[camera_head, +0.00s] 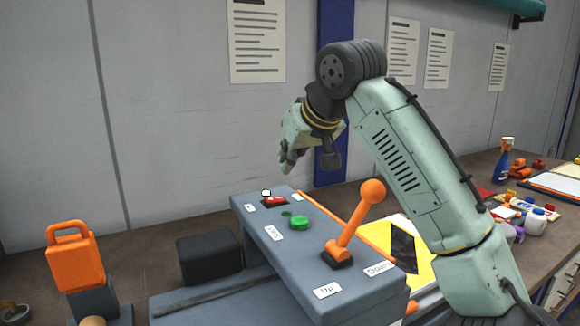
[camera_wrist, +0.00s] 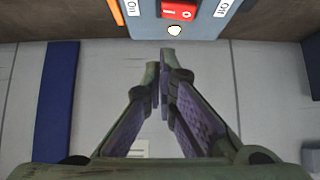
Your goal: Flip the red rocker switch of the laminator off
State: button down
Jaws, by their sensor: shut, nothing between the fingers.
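The laminator is a blue-grey box (camera_head: 258,226) in the head view, with its near edge toward me. Its red rocker switch (camera_head: 274,201) sits at the far left of the top face; it also shows at the top of the wrist view (camera_wrist: 178,10), with white marks on it. A label reading "Off" (camera_wrist: 222,8) is beside the switch. My gripper (camera_head: 286,163) is shut and empty, above and beyond the switch, apart from it. In the wrist view its fingertips (camera_wrist: 166,58) point toward the switch, near a small white knob (camera_wrist: 175,30).
The laminator also carries a green button (camera_head: 300,223) and an upright orange-knobbed lever (camera_head: 352,228) with "Up" and "Down" labels. A yellow sheet (camera_head: 420,262) lies to its right. An orange-handled device (camera_head: 75,255) stands at left. The wall is close behind.

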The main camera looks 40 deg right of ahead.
jog(key=d+b+v, duration=0.1)
jog(key=v, duration=0.6)
jog(key=shift+s+a+r, duration=0.15)
jog(key=shift+s+r, duration=0.05)
jog(key=shift+s, duration=0.2)
jog(key=shift+w+a+r+m+y, duration=0.1)
jog(key=shift+a+m+y, duration=0.1)
jog(key=shift+a+y, duration=0.15)
jog(key=shift+w+a+r+m+y, duration=0.1)
jog(key=shift+a+r+m+y, duration=0.05)
jog(key=shift+a+m+y, duration=0.15)
jog(key=shift+d+f, duration=0.1)
jog(key=p, duration=0.2)
send_over(277, 200)
jog(key=f, duration=0.6)
jog(key=shift+s+d, duration=0.3)
jog(key=shift+s, duration=0.1)
jog(key=f, duration=0.3)
jog(key=shift+w+a+f+p, duration=0.15)
jog(key=shift+w+f+p, duration=0.15)
jog(key=shift+p, duration=0.1)
jog(key=shift+a+f, duration=0.15)
jog(key=shift+f, duration=0.45)
